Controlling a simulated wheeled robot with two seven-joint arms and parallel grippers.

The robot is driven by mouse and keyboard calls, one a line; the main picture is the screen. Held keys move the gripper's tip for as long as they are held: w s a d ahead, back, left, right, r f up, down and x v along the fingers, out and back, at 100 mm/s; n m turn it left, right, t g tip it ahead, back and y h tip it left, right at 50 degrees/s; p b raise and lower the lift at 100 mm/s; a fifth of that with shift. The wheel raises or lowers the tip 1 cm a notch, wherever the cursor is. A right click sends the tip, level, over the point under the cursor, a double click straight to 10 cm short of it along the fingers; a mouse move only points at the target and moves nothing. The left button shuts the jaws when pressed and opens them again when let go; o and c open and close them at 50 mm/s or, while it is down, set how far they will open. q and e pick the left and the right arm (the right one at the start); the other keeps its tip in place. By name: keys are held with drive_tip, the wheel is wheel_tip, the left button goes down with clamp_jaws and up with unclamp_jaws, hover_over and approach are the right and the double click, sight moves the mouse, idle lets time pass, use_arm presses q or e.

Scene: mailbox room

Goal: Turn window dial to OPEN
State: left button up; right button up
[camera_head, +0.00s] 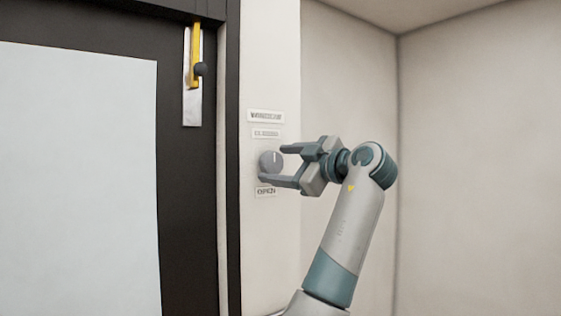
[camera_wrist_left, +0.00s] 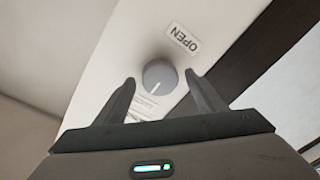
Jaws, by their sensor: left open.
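The window dial (camera_head: 270,161) is a round grey knob on the pale wall strip right of the dark frame. Its white mark points up, away from the OPEN label (camera_head: 265,191) below it. My left gripper (camera_head: 274,165) is open, with one finger above and one below the dial at its right side. In the left wrist view, the dial (camera_wrist_left: 158,73) appears between the two spread fingertips (camera_wrist_left: 160,78), with a gap on each side. The OPEN label (camera_wrist_left: 183,37) there looks upside down. Whether the fingertips reach past the dial's face is hard to tell. My right gripper is not in view.
Two small labels (camera_head: 265,117) sit above the dial. A dark-framed window or door (camera_head: 187,200) with a pale panel (camera_head: 80,180) fills the left. A yellow latch handle (camera_head: 195,55) is near its top. Bare walls (camera_head: 480,170) lie to the right.

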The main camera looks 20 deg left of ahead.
use_arm(q)
drive_tip(key=shift+c, duration=0.6)
drive_tip(key=c, duration=0.9)
drive_tip(key=shift+c, duration=0.2)
drive_tip(key=shift+f, duration=0.1)
